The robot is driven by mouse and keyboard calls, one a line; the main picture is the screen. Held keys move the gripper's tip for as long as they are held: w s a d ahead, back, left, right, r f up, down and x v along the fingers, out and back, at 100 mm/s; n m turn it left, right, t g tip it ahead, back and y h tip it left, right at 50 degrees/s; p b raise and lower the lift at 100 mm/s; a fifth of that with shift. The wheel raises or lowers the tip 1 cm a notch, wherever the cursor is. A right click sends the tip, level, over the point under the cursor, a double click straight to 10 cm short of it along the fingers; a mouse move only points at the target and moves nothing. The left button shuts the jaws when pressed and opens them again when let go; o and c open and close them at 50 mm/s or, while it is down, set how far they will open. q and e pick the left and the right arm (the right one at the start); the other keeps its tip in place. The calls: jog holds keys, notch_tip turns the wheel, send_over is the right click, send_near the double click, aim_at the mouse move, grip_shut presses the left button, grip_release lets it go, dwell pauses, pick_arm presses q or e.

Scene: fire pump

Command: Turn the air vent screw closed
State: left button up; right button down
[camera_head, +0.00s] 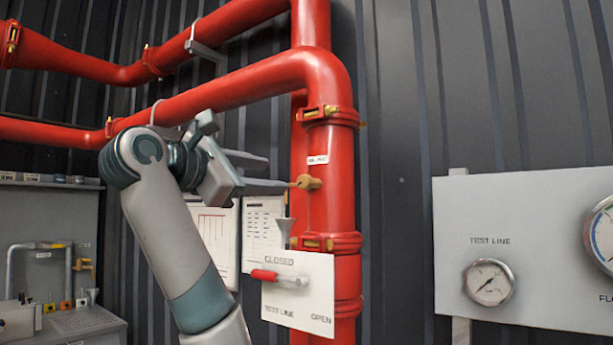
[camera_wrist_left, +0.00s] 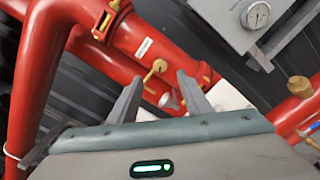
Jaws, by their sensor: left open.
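The air vent screw (camera_head: 308,182) is a small brass fitting on the front of the vertical red pipe (camera_head: 327,220), just below a small white label. In the left wrist view the brass screw (camera_wrist_left: 158,66) shows between and beyond the two fingertips, with a thin stem pointing down-left. My left gripper (camera_head: 278,173) comes in from the left, level with the screw. Its fingers are open and empty. In the head view one fingertip ends close to the screw; I cannot tell whether it touches. The left gripper (camera_wrist_left: 158,78) shows both grey fingers apart. My right gripper is not in view.
A grey funnel (camera_head: 285,228) sits below the screw. Under it is a white plate (camera_head: 312,300) with a red-handled test line lever (camera_head: 265,275). A gauge panel (camera_head: 530,210) stands at right. Red pipes (camera_head: 215,97) run behind my left arm. Papers hang on the wall.

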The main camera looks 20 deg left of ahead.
aim_at(303, 181)
pick_arm(q)
jog(key=p+x, duration=0.3)
jog(key=x, duration=1)
jog(key=shift+w+f+p, duration=0.1)
jog(key=shift+w+p, duration=0.2)
jog(key=shift+p, duration=0.05)
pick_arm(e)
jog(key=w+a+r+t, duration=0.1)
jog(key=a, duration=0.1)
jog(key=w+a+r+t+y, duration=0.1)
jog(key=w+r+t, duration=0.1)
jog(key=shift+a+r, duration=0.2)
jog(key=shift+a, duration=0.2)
pick_arm(q)
jog(key=c, duration=1)
